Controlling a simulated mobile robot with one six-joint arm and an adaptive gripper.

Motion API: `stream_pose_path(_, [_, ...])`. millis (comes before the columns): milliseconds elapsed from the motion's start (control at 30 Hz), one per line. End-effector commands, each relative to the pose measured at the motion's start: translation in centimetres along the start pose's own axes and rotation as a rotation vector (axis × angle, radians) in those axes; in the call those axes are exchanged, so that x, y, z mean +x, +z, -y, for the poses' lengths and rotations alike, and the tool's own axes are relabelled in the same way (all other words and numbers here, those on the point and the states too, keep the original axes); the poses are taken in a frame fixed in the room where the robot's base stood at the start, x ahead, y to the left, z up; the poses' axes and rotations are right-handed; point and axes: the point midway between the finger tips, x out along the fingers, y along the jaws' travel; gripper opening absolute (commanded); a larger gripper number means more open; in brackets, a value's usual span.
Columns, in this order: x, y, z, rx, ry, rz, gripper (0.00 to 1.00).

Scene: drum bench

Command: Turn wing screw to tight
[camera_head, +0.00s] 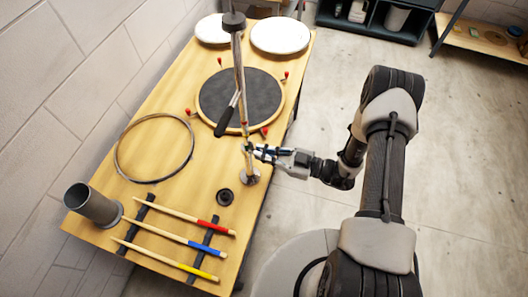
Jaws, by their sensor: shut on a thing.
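A metal stand (239,70) rises from the wooden bench, with a round foot (250,177) near the bench's right edge. My gripper (249,148) reaches in from the right, low on the stand, and its fingertips are shut at the stand's post. The wing screw is too small and too covered by the fingers to make out; its turn angle cannot be told. A black-handled lever (228,119) hangs at the stand just above my gripper.
A round drum pad (240,96) with red-tipped pegs lies behind the stand. A metal hoop (154,178) and grey cup (92,204) are at left. Several coloured drumsticks (179,238) rest on black bars in front. A small black ring (224,197) lies near the foot.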

Motion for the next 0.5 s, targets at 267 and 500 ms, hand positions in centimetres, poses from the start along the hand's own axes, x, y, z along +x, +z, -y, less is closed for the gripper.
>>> stream_pose_path(267, [0.0, 0.03, 0.02, -0.001, 0.0, 0.001, 0.1])
stream_pose_path(500, [0.0, 0.02, 0.01, -0.001, 0.0, 0.0, 0.26])
